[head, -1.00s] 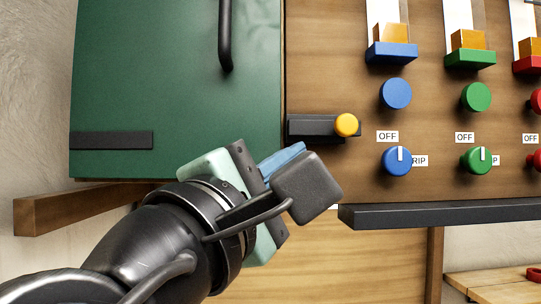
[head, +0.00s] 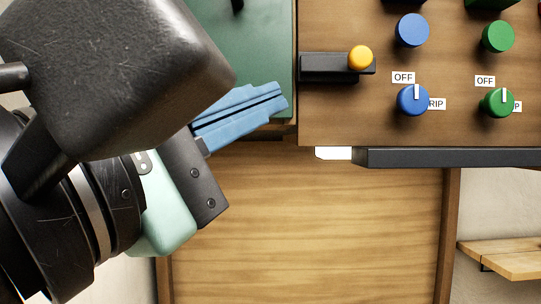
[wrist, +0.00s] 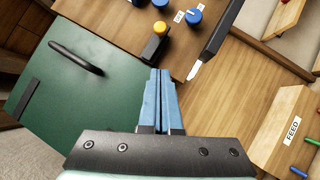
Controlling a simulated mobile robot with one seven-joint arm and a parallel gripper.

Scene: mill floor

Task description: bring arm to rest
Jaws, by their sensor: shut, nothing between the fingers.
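My gripper (head: 284,97) is in the left half of the head view, its blue fingers pointing right in front of the lower edge of the green door (head: 262,50). The fingers are together with nothing between them. In the wrist view my gripper (wrist: 160,72) points up the picture, between the green door (wrist: 75,95) and the wooden panel. My wrist and arm fill the left of the head view and hide much of the door.
The wooden panel carries a yellow knob (head: 360,57) on a black block, a blue dial (head: 412,100) and a green dial (head: 497,102), both by OFF labels. A dark ledge (head: 450,158) runs below. A shelf (head: 505,262) stands lower right; a FEED label (wrist: 293,130) shows in the wrist view.

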